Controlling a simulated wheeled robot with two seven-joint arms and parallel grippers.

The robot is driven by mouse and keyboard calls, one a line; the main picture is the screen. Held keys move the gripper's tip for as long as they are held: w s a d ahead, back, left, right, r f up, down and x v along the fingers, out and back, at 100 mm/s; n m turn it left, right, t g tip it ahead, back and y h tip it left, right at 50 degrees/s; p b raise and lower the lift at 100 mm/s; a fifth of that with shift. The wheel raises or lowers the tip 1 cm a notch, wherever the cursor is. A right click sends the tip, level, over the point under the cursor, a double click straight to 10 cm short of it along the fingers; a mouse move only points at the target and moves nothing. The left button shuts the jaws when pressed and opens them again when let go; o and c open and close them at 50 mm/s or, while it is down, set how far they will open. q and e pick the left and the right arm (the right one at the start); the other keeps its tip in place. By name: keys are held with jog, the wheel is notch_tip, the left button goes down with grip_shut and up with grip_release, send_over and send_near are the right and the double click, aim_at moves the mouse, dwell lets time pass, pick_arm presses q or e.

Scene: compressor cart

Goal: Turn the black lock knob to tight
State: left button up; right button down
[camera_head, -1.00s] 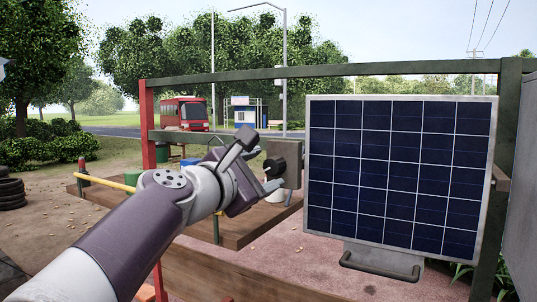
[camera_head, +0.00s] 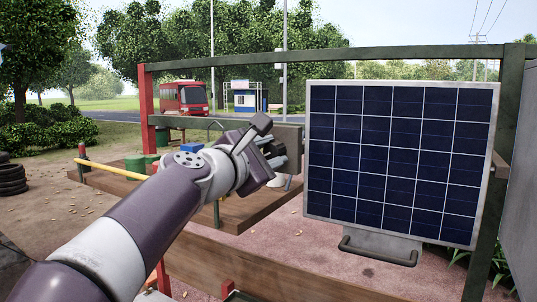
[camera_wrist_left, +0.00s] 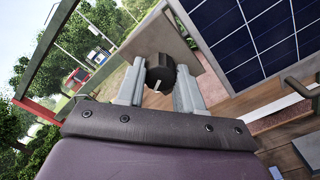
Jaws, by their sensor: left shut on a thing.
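The black lock knob (camera_wrist_left: 160,68) is round, with a pale line on its near face. It sits on a flat grey-brown plate (camera_wrist_left: 165,38) beside the solar panel (camera_head: 402,160). My left gripper (camera_wrist_left: 159,78) has one finger on each side of the knob in the left wrist view and is shut on it. In the head view the left gripper (camera_head: 272,156) is at the plate, and the wrist and fingers hide much of the knob (camera_head: 281,145). My right gripper is in neither view.
A green frame rail (camera_head: 330,63) runs above, with a red post (camera_head: 147,105) on the left. A handle (camera_head: 378,252) hangs below the panel. A wooden platform (camera_head: 240,212) with a yellow bar (camera_head: 112,168) lies beyond the arm. A red bus stands farther back.

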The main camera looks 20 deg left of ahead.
pick_arm(q)
jog(key=m+b, duration=0.2)
jog(key=m, duration=0.1)
jog(key=shift+f, duration=0.2)
jog(key=m+b, duration=0.2)
jog(key=m, duration=0.2)
jog(key=m+b, duration=0.2)
jog(key=m, duration=0.1)
jog(key=shift+m, duration=0.4)
jog(key=m+b, duration=0.2)
jog(key=m, duration=0.1)
jog(key=shift+m, duration=0.3)
jog(key=m+b, duration=0.1)
jog(key=m, duration=0.3)
jog(key=shift+b, duration=0.4)
jog(key=shift+r+m+b, duration=0.15)
jog(key=shift+m+b, duration=0.3)
jog(key=shift+m, duration=2.05)
jog(key=o, duration=1)
jog(key=shift+w, duration=0.1)
jog(key=shift+o, duration=0.2)
